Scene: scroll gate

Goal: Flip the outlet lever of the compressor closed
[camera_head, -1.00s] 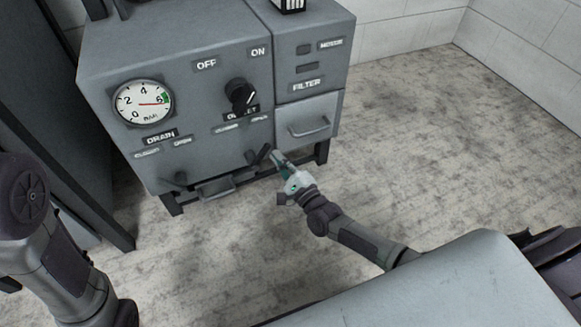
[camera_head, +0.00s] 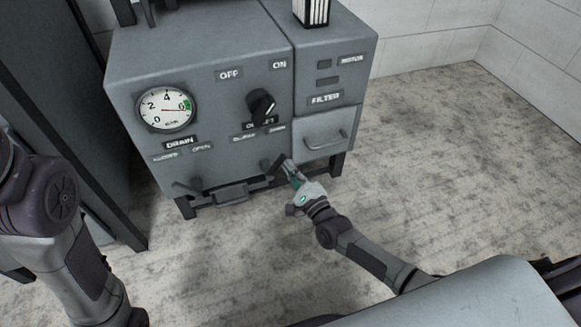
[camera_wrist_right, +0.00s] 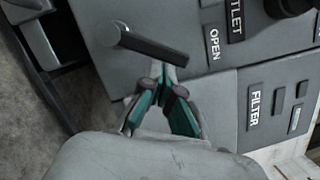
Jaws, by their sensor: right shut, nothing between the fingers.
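The compressor (camera_head: 225,100) is a grey box with a gauge, labels and levers on its front. Its dark outlet lever (camera_head: 276,163) sits low on the front, below the outlet label (camera_head: 259,126), and leans up to the right, toward the OPEN side. In the right wrist view the lever (camera_wrist_right: 152,45) is a dark bar whose end points toward the word OPEN. My right gripper (camera_head: 288,167) is shut and empty, just right of the lever. Its fingertips (camera_wrist_right: 165,75) are close to the bar's end; I cannot tell whether they touch. My left gripper is out of view.
A drain lever (camera_head: 189,185) is at the lower left of the front. A black knob (camera_head: 262,106) sits above the outlet label. A filter drawer (camera_head: 327,135) with a handle is at the right. A dark cabinet (camera_head: 65,110) stands left. Floor at right is clear.

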